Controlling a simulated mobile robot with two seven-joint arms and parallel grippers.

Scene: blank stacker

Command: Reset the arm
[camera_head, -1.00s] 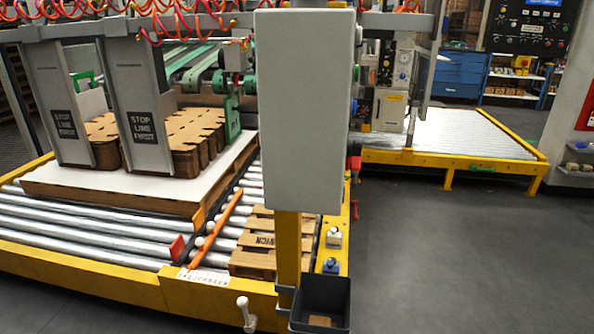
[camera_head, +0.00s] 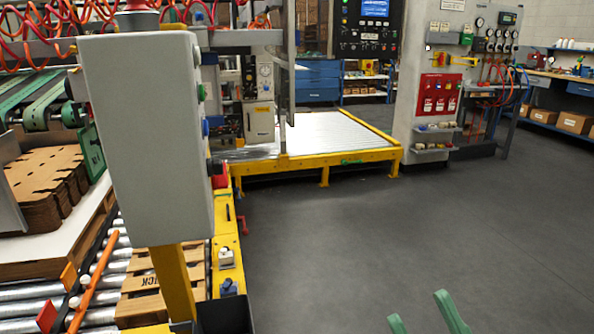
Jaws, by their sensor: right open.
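My right gripper (camera_head: 421,308) shows at the bottom edge, right of the middle. Only its two green fingertips are in view, spread apart with bare grey floor (camera_head: 330,240) between and beyond them. It is open and I see nothing between the fingers. The rest of my right arm is below the picture. My left gripper is not in view.
A grey control box (camera_head: 147,140) on a yellow post (camera_head: 172,280) stands at the left, above a dark bin (camera_head: 226,315). Stacked brown cardboard (camera_head: 42,185) is behind it. A roller conveyor (camera_head: 335,133) lies beyond. The floor at the right is clear.

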